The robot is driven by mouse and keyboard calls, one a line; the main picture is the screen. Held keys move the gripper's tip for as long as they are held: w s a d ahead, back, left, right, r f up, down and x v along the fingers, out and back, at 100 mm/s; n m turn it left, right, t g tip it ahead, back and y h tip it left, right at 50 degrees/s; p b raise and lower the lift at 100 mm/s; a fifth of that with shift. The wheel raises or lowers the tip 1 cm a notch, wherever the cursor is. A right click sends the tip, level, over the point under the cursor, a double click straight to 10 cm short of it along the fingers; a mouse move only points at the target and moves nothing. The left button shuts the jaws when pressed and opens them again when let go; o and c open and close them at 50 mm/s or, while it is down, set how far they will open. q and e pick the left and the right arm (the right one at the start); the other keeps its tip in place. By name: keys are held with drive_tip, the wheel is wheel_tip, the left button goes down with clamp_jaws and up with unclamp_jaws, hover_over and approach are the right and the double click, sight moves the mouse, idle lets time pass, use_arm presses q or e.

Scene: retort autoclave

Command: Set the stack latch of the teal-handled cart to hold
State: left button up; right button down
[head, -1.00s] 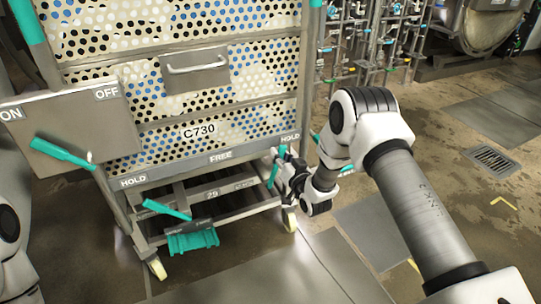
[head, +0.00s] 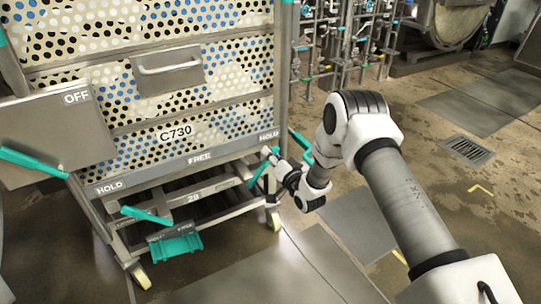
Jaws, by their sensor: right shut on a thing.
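The cart (head: 199,157) carries a stack of perforated layers and the plate C730. Its lower front rail is marked HOLD at the left end, FREE in the middle and HOLD at the right end. A slim teal lever (head: 259,172), apparently the stack latch, slants below the right HOLD mark. My right gripper (head: 272,160) is shut on this lever at the cart's lower right corner; its fingertips are small and partly hidden by the wrist. My left gripper is out of view.
A grey box marked OFF (head: 60,125) with a teal lever (head: 33,162) is at the left. A teal pedal (head: 176,246) and another teal bar (head: 146,215) sit low at the cart's front. Pipe racks (head: 345,45) stand behind. The floor at right is open, with a drain (head: 467,149).

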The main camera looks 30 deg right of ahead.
drive_tip(key=shift+f, duration=0.1)
drive_tip(key=c, duration=1)
unclamp_jaws()
drive_tip(key=shift+d, duration=0.1)
drive_tip(key=shift+o, duration=0.2)
drive_tip(key=s, duration=1.2)
drive_tip(key=shift+d, duration=0.15)
